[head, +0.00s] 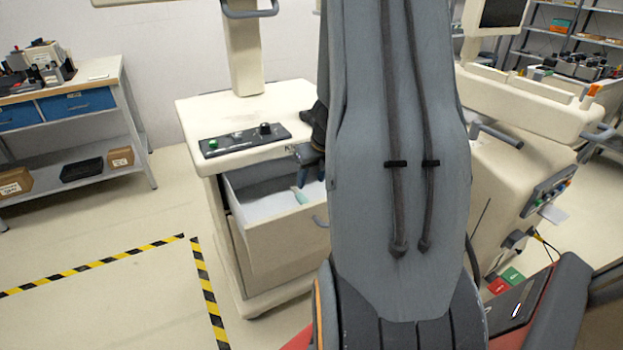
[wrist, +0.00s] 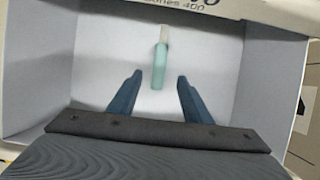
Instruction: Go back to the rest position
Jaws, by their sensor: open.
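My gripper (wrist: 156,92) is open and empty in the wrist view, its two blue fingers apart over an open drawer (wrist: 38,75). A small pale green item with a lighter tip (wrist: 159,66) lies on the drawer floor, beyond and between the fingertips in that view. I cannot tell the height of the fingers above it. In the head view the drawer (head: 280,250) is pulled out from a cream cart (head: 190,115), and the green item (head: 300,196) shows inside it. My grey arm hides the right part of the drawer and much of my gripper there.
A control panel (head: 245,140) with knobs sits on the cart top. A second cream machine (head: 500,185) stands to the right. A workbench with blue drawers (head: 62,103) is at the left. Yellow-black floor tape (head: 207,295) marks clear floor at the left front.

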